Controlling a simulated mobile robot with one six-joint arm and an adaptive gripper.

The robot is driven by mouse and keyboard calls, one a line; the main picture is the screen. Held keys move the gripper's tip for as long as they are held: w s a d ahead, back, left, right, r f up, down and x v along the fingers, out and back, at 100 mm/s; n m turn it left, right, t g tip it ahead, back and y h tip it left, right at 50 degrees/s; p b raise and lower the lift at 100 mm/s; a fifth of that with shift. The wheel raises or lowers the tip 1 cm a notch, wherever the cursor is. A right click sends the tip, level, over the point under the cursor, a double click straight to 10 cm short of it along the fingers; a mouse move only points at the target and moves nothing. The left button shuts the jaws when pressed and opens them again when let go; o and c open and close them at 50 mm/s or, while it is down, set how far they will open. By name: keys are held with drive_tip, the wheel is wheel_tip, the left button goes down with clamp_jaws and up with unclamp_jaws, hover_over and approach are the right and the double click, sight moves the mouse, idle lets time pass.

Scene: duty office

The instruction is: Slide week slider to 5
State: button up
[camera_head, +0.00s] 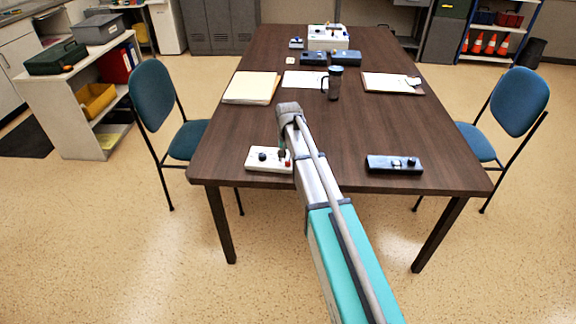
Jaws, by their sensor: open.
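No week slider with readable numbers can be made out; the control boxes are too small to read. A white control box (262,159) with a black knob and a red part lies at the table's near left edge. A dark blue control box (394,164) with small knobs lies at the near right. My gripper (283,152) points down beside the right end of the white box, mostly hidden by my arm. It is open, with nothing seen in it; whether it touches the box cannot be told.
The brown table (356,110) holds papers (251,87), a dark mug (335,83), a clipboard (392,83), blue boxes (345,57) and a white box (329,37) farther back. Blue chairs (153,95) (518,102) stand at both sides. The table's middle right is clear.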

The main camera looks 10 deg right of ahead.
drive_tip(key=shift+f+b, duration=0.5)
drive_tip(key=shift+f, duration=0.2)
clamp_jaws()
